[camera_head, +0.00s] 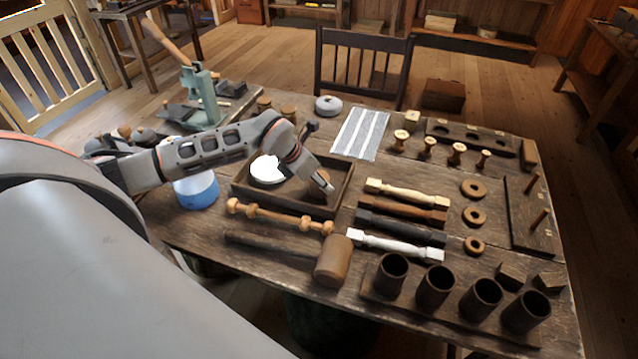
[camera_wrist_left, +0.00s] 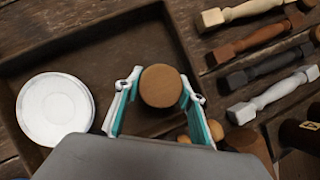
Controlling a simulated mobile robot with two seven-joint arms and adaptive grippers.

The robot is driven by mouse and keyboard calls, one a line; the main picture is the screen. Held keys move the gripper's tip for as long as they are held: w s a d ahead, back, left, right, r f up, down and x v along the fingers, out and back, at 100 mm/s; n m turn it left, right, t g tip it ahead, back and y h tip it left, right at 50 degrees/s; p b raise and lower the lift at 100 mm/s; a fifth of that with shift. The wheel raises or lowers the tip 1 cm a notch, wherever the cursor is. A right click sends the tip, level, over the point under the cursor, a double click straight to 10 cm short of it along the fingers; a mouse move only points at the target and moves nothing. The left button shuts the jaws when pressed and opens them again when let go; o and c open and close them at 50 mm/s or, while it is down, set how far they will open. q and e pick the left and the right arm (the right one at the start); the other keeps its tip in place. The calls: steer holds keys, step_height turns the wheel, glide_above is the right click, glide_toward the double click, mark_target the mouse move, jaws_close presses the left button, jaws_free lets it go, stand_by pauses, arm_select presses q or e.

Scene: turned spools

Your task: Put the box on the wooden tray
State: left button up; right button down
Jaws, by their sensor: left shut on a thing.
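The dark wooden tray (camera_head: 345,192) lies on the table's left half, with low walls; its floor and walls also fill the upper left of the wrist view (camera_wrist_left: 120,36). My left gripper (camera_head: 325,186) is over the right part of the tray. It is shut on a round brown wooden box (camera_wrist_left: 161,85), whose flat top shows between the two fingers in the wrist view. In the head view the box (camera_head: 316,184) is partly hidden by the gripper. I cannot tell whether its base touches the tray floor. My right gripper is not in view.
A round white lidded thing (camera_head: 265,170) sits in the tray's left part. A turned spindle (camera_head: 280,216) and a mallet (camera_head: 333,260) lie in front. Several spindles (camera_head: 400,217) lie to the right. A blue container (camera_head: 196,190) stands left of the tray.

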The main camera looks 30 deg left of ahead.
arm_select(q)
steer(key=shift+f, duration=0.55)
steer(key=o, duration=1.2)
steer(key=v, duration=1.2)
steer(key=shift+b, duration=0.3)
